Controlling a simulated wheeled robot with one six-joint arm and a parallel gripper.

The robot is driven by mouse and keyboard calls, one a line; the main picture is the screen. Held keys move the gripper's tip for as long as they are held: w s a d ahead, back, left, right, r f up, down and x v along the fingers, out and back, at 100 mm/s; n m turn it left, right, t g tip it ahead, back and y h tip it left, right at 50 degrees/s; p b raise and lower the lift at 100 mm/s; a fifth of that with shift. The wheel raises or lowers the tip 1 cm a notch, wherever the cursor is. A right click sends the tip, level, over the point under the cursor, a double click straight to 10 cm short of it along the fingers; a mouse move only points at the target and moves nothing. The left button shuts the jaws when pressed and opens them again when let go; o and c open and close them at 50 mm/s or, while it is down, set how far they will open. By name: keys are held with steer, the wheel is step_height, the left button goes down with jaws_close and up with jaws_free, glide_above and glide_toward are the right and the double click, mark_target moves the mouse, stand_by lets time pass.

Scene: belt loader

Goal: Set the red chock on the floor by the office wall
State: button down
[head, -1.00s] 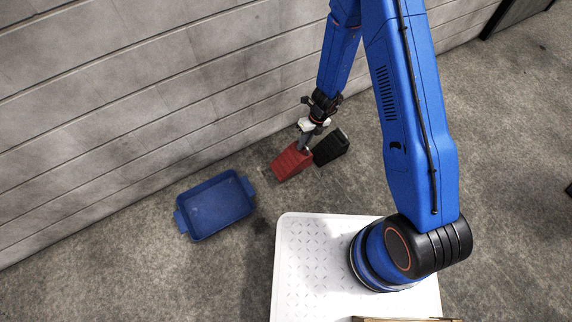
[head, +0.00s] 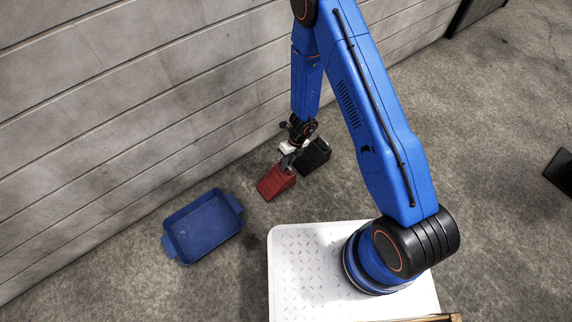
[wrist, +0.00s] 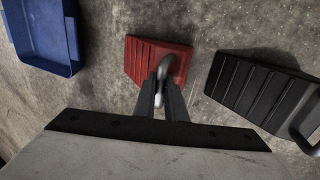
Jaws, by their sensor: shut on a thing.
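The red chock (head: 276,182) is a ribbed wedge near the grey plank wall, with its metal handle up. My gripper (head: 290,158) is over it and shut on that handle. In the wrist view the fingers (wrist: 160,104) close on the handle, and the red chock (wrist: 150,58) shows just past them. I cannot tell whether the chock rests on the floor or hangs slightly above it. The grey plank wall (head: 120,110) runs along the back left; I cannot tell if it is the office wall.
A black chock (head: 315,160) lies right of the red one, close to the wall; it also shows in the wrist view (wrist: 262,90). A blue tray (head: 203,226) stands on the floor to the left. Grey floor (head: 480,130) on the right is mostly clear.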

steer(key=c, duration=1.8)
jaws_free()
steer(key=shift+r, duration=0.1)
steer(key=w+d+r+n+t, duration=0.1)
steer(key=w+d+r+n, duration=0.2)
steer(key=r, duration=1.2)
steer(key=d+r+n+t, duration=0.1)
steer(key=d+r+n, duration=0.3)
steer(key=r, duration=1.2)
steer(key=s+d+r+n+t, duration=0.1)
steer(key=s+d+r+n, duration=0.1)
steer(key=r+n, duration=0.35)
steer(key=s+d+r+n, duration=0.2)
steer(key=r, duration=0.7)
steer(key=s+d+r+n+t+h, duration=0.1)
steer(key=s+d+r+n, duration=0.3)
steer(key=s, duration=0.3)
steer(key=s+d+r+n+t+h, duration=0.1)
steer(key=s+d+r+n, duration=0.4)
steer(key=s+r, duration=0.2)
steer(key=s+d+r+n+t+h, duration=0.1)
steer(key=s+d+r+n+t, duration=0.1)
steer(key=s+d+r+n, duration=0.3)
steer(key=shift+s+d+r+n, duration=0.1)
steer(key=shift+s+d+n, duration=0.1)
steer(key=shift+s, duration=0.85)
steer(key=shift+s+d+r+n, duration=0.1)
steer(key=shift+s+n, duration=0.05)
steer(key=shift+s, duration=0.85)
